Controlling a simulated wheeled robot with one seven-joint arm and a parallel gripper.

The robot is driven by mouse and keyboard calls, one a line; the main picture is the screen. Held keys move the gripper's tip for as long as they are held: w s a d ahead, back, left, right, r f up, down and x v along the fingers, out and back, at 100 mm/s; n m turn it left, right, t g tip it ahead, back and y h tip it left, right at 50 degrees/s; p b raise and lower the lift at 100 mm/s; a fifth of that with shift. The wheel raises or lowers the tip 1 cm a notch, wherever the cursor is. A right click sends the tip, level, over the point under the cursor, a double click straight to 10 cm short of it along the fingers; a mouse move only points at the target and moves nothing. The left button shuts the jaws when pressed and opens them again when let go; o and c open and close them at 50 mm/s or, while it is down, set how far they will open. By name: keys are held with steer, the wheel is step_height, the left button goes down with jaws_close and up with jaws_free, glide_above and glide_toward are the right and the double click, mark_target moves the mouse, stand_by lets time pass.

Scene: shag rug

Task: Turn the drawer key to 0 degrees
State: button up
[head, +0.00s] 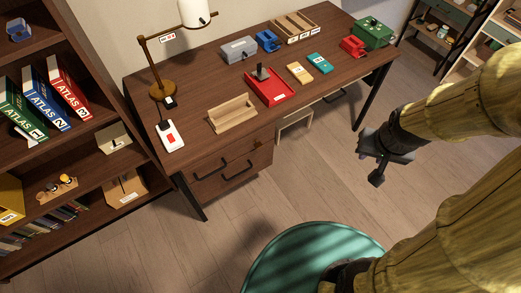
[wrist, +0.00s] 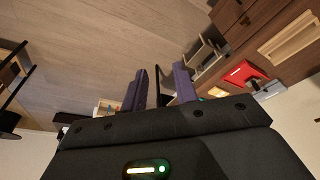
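The desk drawers (head: 238,167) are under the left part of the dark wooden desk, with dark bar handles. A small brass-coloured spot (head: 257,142) near the right end of the upper drawer front may be the key; its angle is too small to read. In the wrist view the drawer fronts (wrist: 228,14) show at the top right edge, partly cut off.
A bookshelf (head: 80,140) stands at the left. A green round rug or seat (head: 300,255) is at the front. Floor (head: 290,180) before the drawers is clear.

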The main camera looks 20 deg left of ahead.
steer(key=w+a+f+t+y+b, duration=0.1)
steer(key=w+a+f+b, duration=0.3)
steer(key=f, duration=0.5)
steer(key=w+a+f+t+y+b, duration=0.1)
steer(key=w+a+f+y+b, duration=0.1)
steer(key=f+b, duration=0.5)
steer(key=w+a+f+t+y+b, duration=0.1)
steer(key=w+a+f+t+b, duration=0.2)
steer(key=f, duration=0.7)
steer(key=s+a+f+m+t+y+b, duration=0.1)
steer(key=a+f+m+y+b, duration=0.3)
steer(key=f+b, duration=0.3)
steer(key=s+a+f+m+t+y+b, duration=0.1)
steer(key=a+f+m+t+y+b, duration=0.1)
steer(key=a+f+m+y+b, duration=0.2)
steer(key=a+f+y+b, duration=0.1)
steer(key=a+f+b, duration=0.2)
steer(key=b, duration=0.4)
steer(key=shift+f+t+y, duration=0.3)
steer(key=shift+f, duration=0.5)
steer(key=shift+w+a, duration=0.15)
steer(key=shift+a, duration=0.05)
steer(key=b, duration=0.5)
glide_toward(258, 144)
steer(key=x, duration=0.8)
steer(key=shift+f, duration=0.2)
